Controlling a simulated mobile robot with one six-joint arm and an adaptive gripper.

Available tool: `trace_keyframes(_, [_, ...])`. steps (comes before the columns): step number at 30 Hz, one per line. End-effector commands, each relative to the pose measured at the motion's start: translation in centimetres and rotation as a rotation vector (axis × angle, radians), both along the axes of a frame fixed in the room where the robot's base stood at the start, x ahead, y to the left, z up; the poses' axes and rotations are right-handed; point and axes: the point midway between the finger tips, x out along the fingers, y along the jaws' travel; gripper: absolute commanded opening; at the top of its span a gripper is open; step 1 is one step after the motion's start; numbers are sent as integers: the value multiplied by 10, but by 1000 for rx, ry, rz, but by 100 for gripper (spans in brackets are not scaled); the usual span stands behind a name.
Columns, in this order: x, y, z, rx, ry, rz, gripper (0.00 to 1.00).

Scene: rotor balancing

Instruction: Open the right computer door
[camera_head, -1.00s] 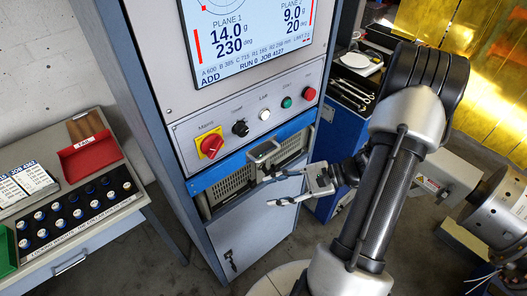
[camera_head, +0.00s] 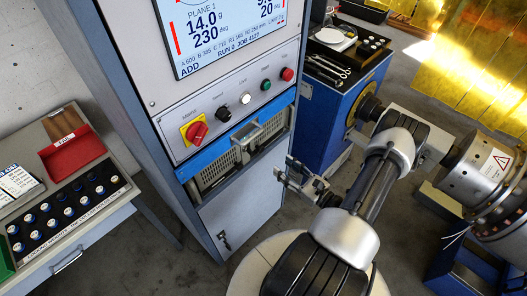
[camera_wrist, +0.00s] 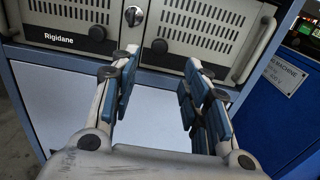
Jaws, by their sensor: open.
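The computer is a grey grille-fronted unit in the cabinet below the control panel, in the head view (camera_head: 215,172) and at the top of the wrist view. A silver knob (camera_wrist: 133,15) sits between the doors. My gripper (camera_wrist: 160,72) is open and empty, its fingers pointing toward the computer from below the right door's knob. In the head view my gripper (camera_head: 286,174) is right of the cabinet front.
A pale lower cabinet door (camera_head: 240,215) lies below the computer. A curved metal handle (camera_wrist: 258,45) stands out at the computer's right. A blue machine (camera_head: 335,115) stands right of the cabinet. A side table with a tray of weights (camera_head: 75,205) is at left.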

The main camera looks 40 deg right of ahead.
Motion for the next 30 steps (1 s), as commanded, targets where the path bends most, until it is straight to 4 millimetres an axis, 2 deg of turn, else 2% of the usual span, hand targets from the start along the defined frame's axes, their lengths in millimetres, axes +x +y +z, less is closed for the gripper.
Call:
trace_keyframes(3, [28, 4, 0, -3, -1, 8, 42])
trace_keyframes(9, [70, 7, 0, -3, -1, 7, 42])
trace_keyframes(15, [98, 8, 0, -2, -1, 4, 42])
trace_keyframes(21, [109, 8, 1, -2, -1, 1, 42])
trace_keyframes(28, [110, 8, 1, -1, -1, 0, 42])
trace_keyframes(30, [110, 8, 1, -1, -1, 0, 39])
